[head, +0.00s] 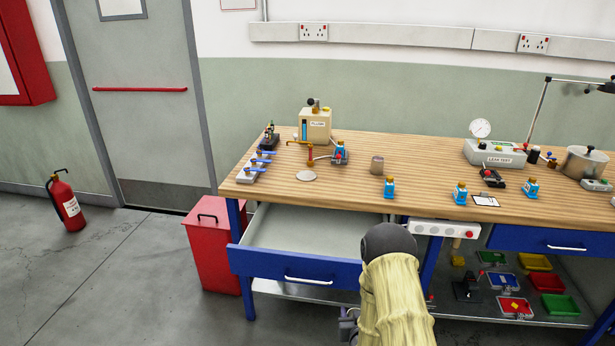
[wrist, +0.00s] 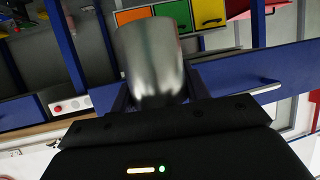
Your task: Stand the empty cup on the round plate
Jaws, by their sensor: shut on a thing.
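My gripper (wrist: 156,92) is shut on a grey metallic cup (wrist: 150,50), with a dark finger on each side of it in the wrist view. The inside of this cup does not show. In the head view my arm hides most of the gripper, in front of the bench. No cup shows on the plate.
A drawer (head: 305,235) stands open at the left front of the bench. More bottles (head: 389,187) stand along the bench. A red bin (head: 212,245) stands left.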

